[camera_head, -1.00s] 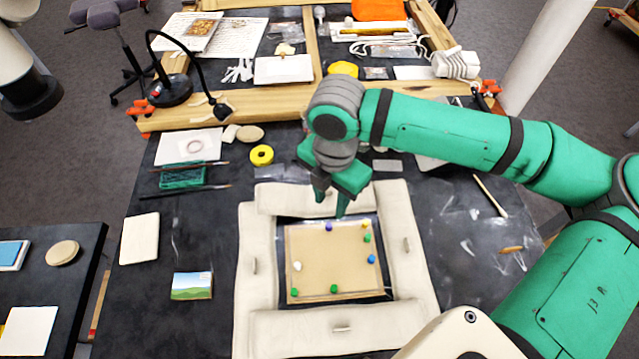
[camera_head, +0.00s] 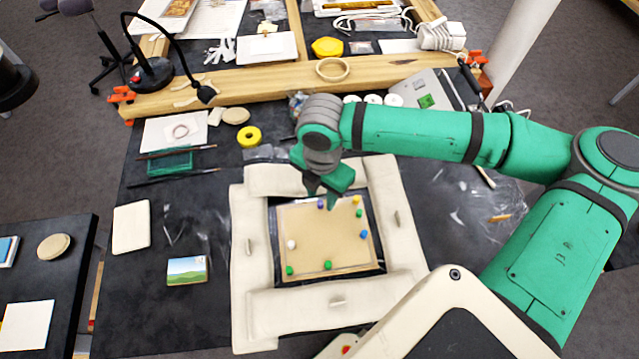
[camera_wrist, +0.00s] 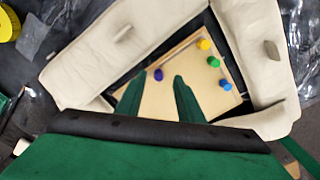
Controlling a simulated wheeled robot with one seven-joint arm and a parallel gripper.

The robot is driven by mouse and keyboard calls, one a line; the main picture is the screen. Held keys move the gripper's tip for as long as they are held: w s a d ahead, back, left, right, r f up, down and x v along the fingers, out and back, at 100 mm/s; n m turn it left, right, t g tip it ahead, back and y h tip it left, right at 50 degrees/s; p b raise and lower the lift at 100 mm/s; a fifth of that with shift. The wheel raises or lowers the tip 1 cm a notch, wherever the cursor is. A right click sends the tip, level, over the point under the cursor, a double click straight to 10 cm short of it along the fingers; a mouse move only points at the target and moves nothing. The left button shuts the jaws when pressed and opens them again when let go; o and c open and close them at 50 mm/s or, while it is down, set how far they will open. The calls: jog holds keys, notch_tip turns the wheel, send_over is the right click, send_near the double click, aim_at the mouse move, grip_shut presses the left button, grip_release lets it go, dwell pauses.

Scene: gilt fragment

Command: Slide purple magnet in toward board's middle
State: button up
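The purple magnet (camera_head: 320,203) is at the far edge of the tan board (camera_head: 310,240), near the middle of that edge. My gripper (camera_head: 322,200) is over that edge, pointing down. In the wrist view the purple magnet (camera_wrist: 158,75) appears between the tips of my two green fingers (camera_wrist: 161,77), with a gap on each side. The fingers are apart and hold nothing. I cannot tell how high the tips are above the board.
Yellow (camera_head: 356,199), green (camera_head: 360,213) and blue (camera_head: 364,234) magnets line the board's right side. Green ones (camera_head: 328,265) sit near the front edge, a white one (camera_head: 292,244) at left. Cream padded bars (camera_head: 335,305) surround the board. Its middle is bare.

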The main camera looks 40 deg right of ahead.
aim_at(320, 205)
jog(key=shift+f, duration=1.25)
jog(key=shift+w+a, duration=0.1)
grip_shut()
